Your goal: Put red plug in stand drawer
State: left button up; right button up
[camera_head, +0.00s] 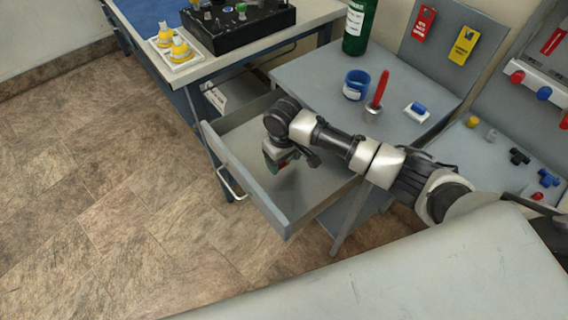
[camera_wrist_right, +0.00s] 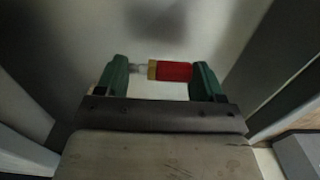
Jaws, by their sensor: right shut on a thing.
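The stand drawer (camera_head: 302,209) is pulled out from the grey stand, with a light handle on its front. My right gripper (camera_head: 279,163) is inside the drawer's outline, over its floor, pointing down. In the right wrist view, my right gripper (camera_wrist_right: 160,78) is shut on the red plug (camera_wrist_right: 175,71), which lies crosswise between the green fingers. The plug has a brass-coloured collar and a clear or metal tip. Drawer walls show on both sides of it. In the head view the plug is mostly hidden by the gripper. My left gripper is not in view.
On the stand top (camera_head: 315,72) are a blue cup (camera_head: 355,85), a red-handled tool (camera_head: 379,91), a white-and-blue piece (camera_head: 417,111) and a green bottle (camera_head: 358,26). A workbench with a black panel (camera_head: 240,22) stands left. Floor before the drawer is clear.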

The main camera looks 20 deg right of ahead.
jog(key=shift+f, duration=1.2)
jog(key=shift+f, duration=0.1)
jog(key=o, duration=0.9)
notch_tip(320, 180, up, 12)
jog(key=shift+r+p, duration=0.15)
jog(key=shift+p, duration=0.45)
